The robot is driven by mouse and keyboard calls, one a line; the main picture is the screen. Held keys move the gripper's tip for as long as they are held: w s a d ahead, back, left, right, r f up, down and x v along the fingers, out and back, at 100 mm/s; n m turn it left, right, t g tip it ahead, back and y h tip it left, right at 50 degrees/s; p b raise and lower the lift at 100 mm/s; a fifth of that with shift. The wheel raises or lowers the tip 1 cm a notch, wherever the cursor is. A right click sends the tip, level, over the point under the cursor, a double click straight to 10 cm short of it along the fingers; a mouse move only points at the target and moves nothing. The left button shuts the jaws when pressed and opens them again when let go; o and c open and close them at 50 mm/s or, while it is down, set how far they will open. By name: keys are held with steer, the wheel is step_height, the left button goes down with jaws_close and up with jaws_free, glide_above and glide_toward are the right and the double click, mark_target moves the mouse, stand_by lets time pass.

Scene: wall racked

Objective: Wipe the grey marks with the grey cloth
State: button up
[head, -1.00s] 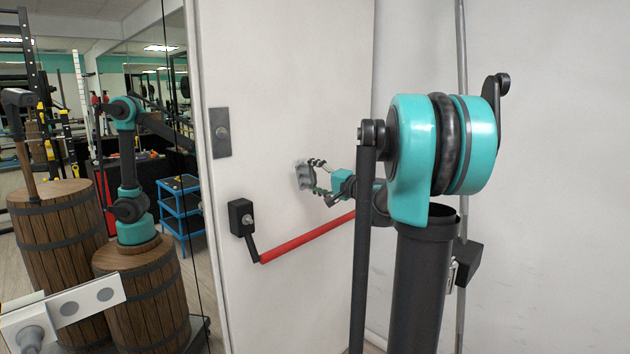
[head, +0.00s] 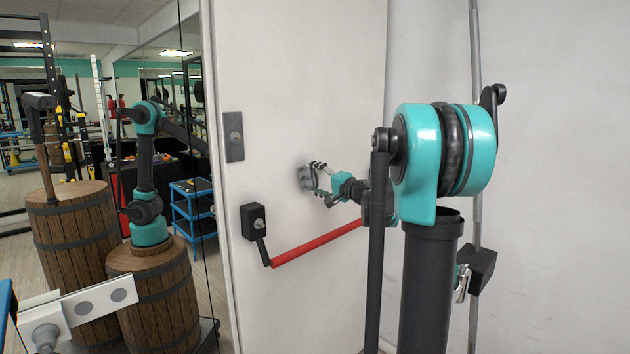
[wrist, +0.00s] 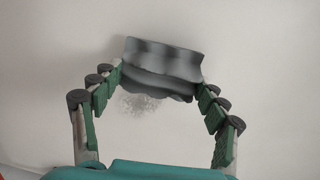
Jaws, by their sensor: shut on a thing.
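The grey cloth (wrist: 160,68) is a folded, wavy-edged pad, pinched between the fingertips of my gripper (wrist: 161,83) in the wrist view. It lies at or very near the white door's surface; I cannot tell how firmly it touches. A speckled grey mark (wrist: 140,104) shows on the white surface just below the cloth's lower edge, between the fingers. Any mark behind the cloth is hidden. In the head view the cloth (head: 306,178) is at the door, above the red bar, with my gripper (head: 315,178) reaching it from the right.
The white door (head: 290,80) carries a red push bar (head: 315,243) with a black end box (head: 253,222) below the cloth. A dark plate (head: 234,137) is at upper left. Wooden barrels (head: 75,240) and a blue shelf cart (head: 192,210) stand at left.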

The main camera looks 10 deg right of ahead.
steer(key=shift+x, duration=1)
stand_by(0.3)
steer(key=w+d, duration=0.2)
steer(key=d, duration=0.1)
steer(key=w+d, duration=0.2)
steer(key=d, duration=0.1)
steer(key=w+d, duration=0.3)
steer(key=shift+w+d, duration=0.1)
steer(key=shift+d, duration=0.25)
stand_by(0.9)
steer(key=shift+s+a, duration=1.2)
steer(key=shift+a, duration=0.4)
steer(key=shift+s+a, duration=1.15)
steer(key=shift+a, duration=0.5)
steer(key=shift+s+a, duration=1.2)
steer(key=shift+a, duration=0.4)
steer(key=shift+s, duration=0.1)
